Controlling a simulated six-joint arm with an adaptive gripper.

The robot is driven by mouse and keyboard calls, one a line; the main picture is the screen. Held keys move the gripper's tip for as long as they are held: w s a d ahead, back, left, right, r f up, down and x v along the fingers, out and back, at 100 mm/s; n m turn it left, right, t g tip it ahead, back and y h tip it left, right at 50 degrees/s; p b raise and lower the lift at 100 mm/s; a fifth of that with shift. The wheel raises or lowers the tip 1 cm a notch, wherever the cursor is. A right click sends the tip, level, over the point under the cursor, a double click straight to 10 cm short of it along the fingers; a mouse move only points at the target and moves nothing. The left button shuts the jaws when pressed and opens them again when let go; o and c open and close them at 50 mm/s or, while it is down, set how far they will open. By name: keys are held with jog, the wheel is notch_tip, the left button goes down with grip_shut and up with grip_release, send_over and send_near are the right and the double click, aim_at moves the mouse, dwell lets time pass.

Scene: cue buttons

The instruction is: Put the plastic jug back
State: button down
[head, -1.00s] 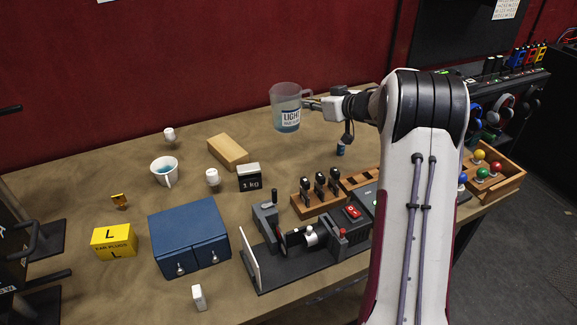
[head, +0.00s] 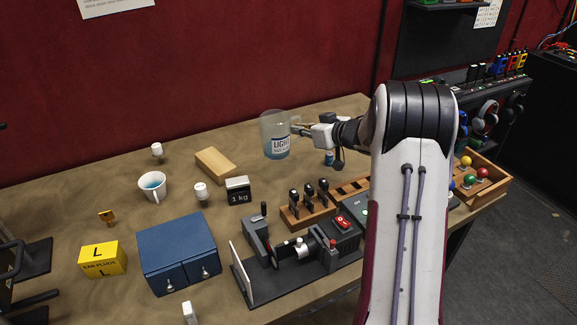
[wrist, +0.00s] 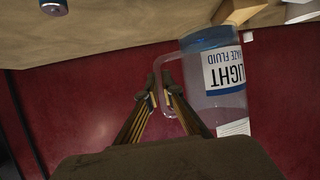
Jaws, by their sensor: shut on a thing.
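The plastic jug (head: 275,134) is clear, with a "LIGHT" label and bluish liquid low inside. In the head view it is upright, toward the back of the table, left of my gripper (head: 300,128). In the wrist view the jug (wrist: 222,90) shows at the right, and its label reads "LIGHT HAZE FLUID" upside down. My gripper (wrist: 160,98) is shut on the jug's handle, one finger on each side of it. Whether the jug's base touches the table is hard to tell.
A wooden block (head: 216,163), a 1 kg weight (head: 238,190), a white cup (head: 152,186) with blue liquid and small white bottles (head: 201,191) stand left of the jug. A blue drawer box (head: 177,252) and a lever rack (head: 309,203) are nearer.

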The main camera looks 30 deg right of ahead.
jog(key=shift+f, duration=2.75)
jog(key=shift+f, duration=0.1)
jog(key=shift+f, duration=1.75)
jog(key=shift+f, duration=0.15)
jog(key=c, duration=2.2)
grip_release()
jog(key=shift+s+d+r, duration=0.15)
jog(key=shift+s+r, duration=0.15)
jog(key=shift+s, duration=0.1)
jog(key=v, duration=1.1)
jog(key=shift+s, duration=0.1)
